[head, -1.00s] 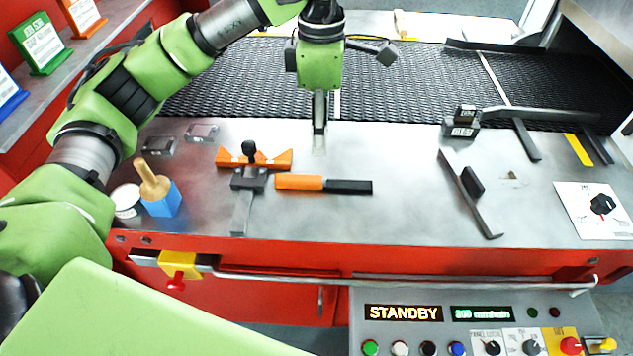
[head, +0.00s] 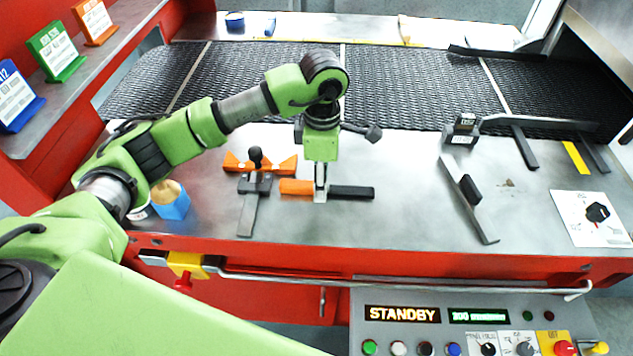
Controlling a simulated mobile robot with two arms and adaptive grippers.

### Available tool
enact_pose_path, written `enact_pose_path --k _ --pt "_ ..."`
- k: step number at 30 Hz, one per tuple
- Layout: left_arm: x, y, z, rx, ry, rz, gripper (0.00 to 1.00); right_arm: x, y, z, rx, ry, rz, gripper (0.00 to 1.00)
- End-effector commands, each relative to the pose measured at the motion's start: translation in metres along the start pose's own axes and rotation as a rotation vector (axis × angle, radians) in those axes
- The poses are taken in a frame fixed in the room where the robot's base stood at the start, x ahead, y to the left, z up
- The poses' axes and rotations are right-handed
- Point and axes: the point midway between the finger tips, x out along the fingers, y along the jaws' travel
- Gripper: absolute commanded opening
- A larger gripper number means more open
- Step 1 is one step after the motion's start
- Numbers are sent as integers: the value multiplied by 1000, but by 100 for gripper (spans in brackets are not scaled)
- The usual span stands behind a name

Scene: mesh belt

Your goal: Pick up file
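The file (head: 352,192) lies flat on the grey metal bench, with its orange handle (head: 296,187) to the left and its dark bar to the right. My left gripper (head: 320,194) points down at the file's middle, where handle and dark part meet, and hides that part. I see its fingers nearly edge-on, so I cannot tell whether they are open or shut, or whether they touch the file. My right gripper is not in view.
Just left of the file stands an orange-winged tool with a black knob (head: 255,160). A dark angled bar (head: 468,200) lies to the right. The mesh belt (head: 410,95) runs behind; the bench between file and angled bar is clear.

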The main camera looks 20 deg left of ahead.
Motion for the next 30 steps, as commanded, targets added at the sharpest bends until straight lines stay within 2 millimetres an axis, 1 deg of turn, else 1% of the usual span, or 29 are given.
enact_pose_path --k 3,9,11,12,14,25,29,30 --pt "7 0 0 0 1 -1 40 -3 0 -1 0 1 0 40" --pt "8 0 0 0 0 0 40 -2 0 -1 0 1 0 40" --pt "8 0 0 0 0 0 25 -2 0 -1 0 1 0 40" --pt "8 0 0 0 0 0 14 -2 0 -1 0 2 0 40" --pt "8 0 0 0 0 0 0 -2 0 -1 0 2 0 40" --pt "6 0 0 0 -1 2 0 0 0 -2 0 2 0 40" --pt "-1 1 1 1 -2 4 0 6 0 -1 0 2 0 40" --pt "-5 1 1 1 -2 5 0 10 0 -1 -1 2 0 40"
